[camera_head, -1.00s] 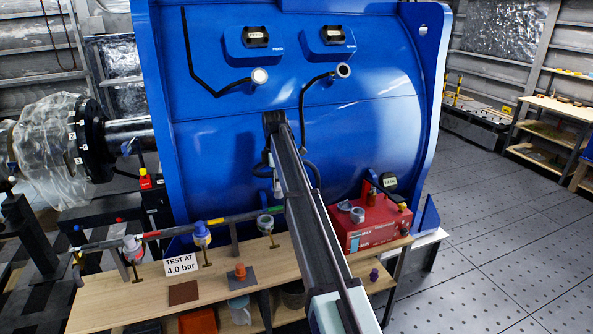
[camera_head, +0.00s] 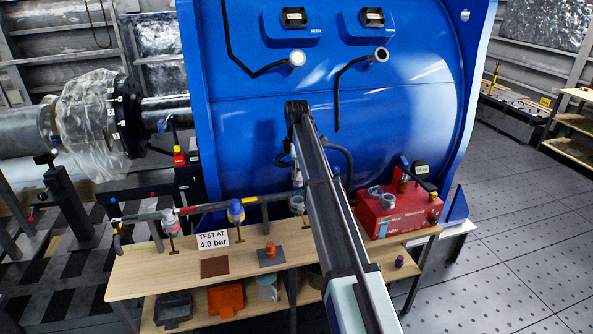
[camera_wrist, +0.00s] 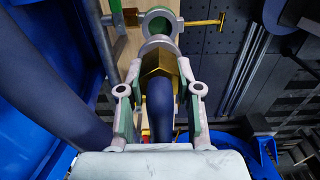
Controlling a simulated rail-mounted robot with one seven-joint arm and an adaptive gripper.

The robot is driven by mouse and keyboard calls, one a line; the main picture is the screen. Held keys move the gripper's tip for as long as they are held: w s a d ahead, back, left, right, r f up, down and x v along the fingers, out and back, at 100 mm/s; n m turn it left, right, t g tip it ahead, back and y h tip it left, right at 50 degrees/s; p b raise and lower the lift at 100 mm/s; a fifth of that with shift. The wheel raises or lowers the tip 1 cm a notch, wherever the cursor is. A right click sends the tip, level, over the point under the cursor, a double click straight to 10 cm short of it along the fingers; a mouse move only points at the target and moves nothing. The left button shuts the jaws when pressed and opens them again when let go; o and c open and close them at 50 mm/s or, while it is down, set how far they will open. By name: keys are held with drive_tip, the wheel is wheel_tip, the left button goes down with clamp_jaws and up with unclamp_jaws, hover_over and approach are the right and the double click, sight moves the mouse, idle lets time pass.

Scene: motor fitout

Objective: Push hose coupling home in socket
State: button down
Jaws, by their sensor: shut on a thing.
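In the wrist view, my gripper (camera_wrist: 160,68) is shut on a brass hex hose coupling (camera_wrist: 159,62). A dark blue hose (camera_wrist: 160,108) runs back from the coupling between the fingers. A pale metal collar (camera_wrist: 158,42) lies just beyond the brass hex, and a round green-lined socket ring (camera_wrist: 160,20) is beyond that. I cannot tell how deep the coupling sits. In the head view, the socket (camera_head: 297,204) shows at the right end of the rail, beside my arm. My gripper (camera_head: 297,178) is small there and partly hidden by the arm.
A wooden bench (camera_head: 140,282) holds the "TEST AT 4.0 bar" sign (camera_head: 212,240), an orange fitting (camera_head: 270,249) and a red pump box (camera_head: 400,214). Other fittings hang on the rail (camera_head: 148,217). The large blue motor housing (camera_head: 240,110) stands close behind. Open floor lies right.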

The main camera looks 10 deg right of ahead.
sight(297, 184)
drive_tip(key=shift+f+b, duration=0.75)
drive_tip(key=shift+f, duration=2.1)
drive_tip(key=shift+f, duration=1.95)
idle(0.4)
drive_tip(key=c, duration=0.7)
unclamp_jaws()
wheel_tip(297, 184, up, 12)
drive_tip(key=shift+r, duration=0.1)
